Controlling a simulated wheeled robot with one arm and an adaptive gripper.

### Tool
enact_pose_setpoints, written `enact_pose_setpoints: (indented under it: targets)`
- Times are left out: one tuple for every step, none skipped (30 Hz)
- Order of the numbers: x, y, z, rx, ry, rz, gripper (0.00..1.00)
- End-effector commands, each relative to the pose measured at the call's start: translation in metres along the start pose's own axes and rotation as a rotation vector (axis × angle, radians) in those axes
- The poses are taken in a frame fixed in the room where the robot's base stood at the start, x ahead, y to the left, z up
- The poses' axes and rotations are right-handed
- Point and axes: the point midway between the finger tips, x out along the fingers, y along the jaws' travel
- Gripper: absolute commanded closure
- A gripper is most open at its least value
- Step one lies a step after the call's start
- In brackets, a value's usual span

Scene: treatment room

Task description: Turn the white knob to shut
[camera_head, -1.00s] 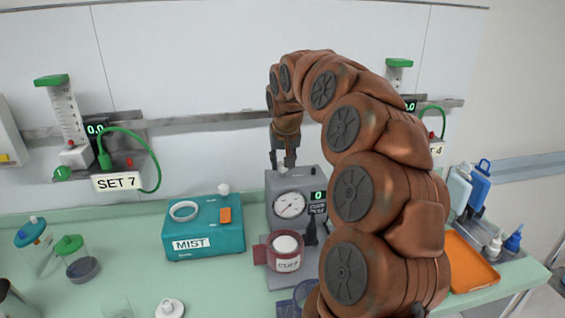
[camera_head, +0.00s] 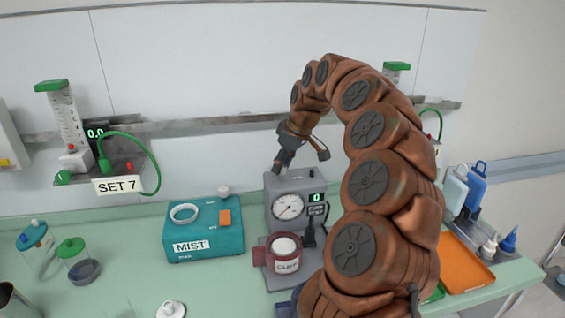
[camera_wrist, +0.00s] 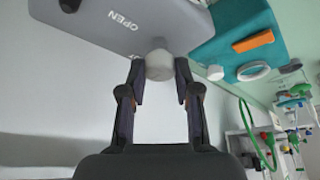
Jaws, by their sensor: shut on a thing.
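The white knob (camera_wrist: 160,66) is on a side of the grey unit (camera_head: 283,183), near its printed word OPEN, in the wrist view. Other lettering by the knob is mostly covered. My gripper (camera_wrist: 160,73) has one finger on each side of the knob and is shut on it. In the head view my gripper (camera_head: 280,164) is tilted at the grey unit's upper back edge, and the knob is hidden there. The unit's front carries a round dial and a display (camera_head: 317,197) reading 0.
A teal MIST box (camera_head: 205,247) stands just left of the grey unit. A red-rimmed cup (camera_head: 286,264) is at the unit's front. An orange tray (camera_head: 466,262) and bottles are at right, partly behind my arm. Wall rail (camera_head: 210,124) runs behind.

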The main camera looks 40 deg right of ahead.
Motion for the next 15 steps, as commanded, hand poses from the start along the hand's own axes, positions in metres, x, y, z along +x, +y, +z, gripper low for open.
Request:
enact_pose_setpoints:
  targets:
    - [-0.0006,-0.0001,-0.0007,-0.014,0.000,-0.006,1.00]
    - [-0.0005,-0.0001,-0.0005,-0.022,-0.001,-0.010,1.00]
    - [-0.0004,-0.0002,-0.0004,-0.032,-0.001,-0.013,1.00]
    - [-0.0004,-0.0002,-0.0004,-0.037,-0.001,-0.016,1.00]
    - [-0.0002,-0.0002,-0.0003,-0.041,-0.001,-0.018,1.00]
    - [-0.0002,-0.0002,-0.0003,-0.047,-0.001,-0.020,1.00]
    - [-0.0002,-0.0001,-0.0003,-0.050,-0.001,-0.021,1.00]
    - [-0.0001,0.0000,-0.0003,-0.053,-0.001,-0.022,1.00]
    - [-0.0001,0.0000,-0.0003,-0.055,-0.001,-0.023,1.00]
    - [0.0000,0.0000,-0.0003,-0.057,-0.001,-0.023,1.00]
    - [-0.0001,0.0000,-0.0003,-0.057,-0.001,-0.024,1.00]
    - [0.0000,-0.0001,-0.0002,-0.058,-0.001,-0.024,1.00]
    - [0.0000,0.0000,-0.0003,-0.058,-0.001,-0.024,1.00]
    - [0.0000,-0.0001,-0.0002,-0.058,-0.001,-0.024,1.00]
    - [0.0001,-0.0001,-0.0002,-0.058,-0.001,-0.024,1.00]
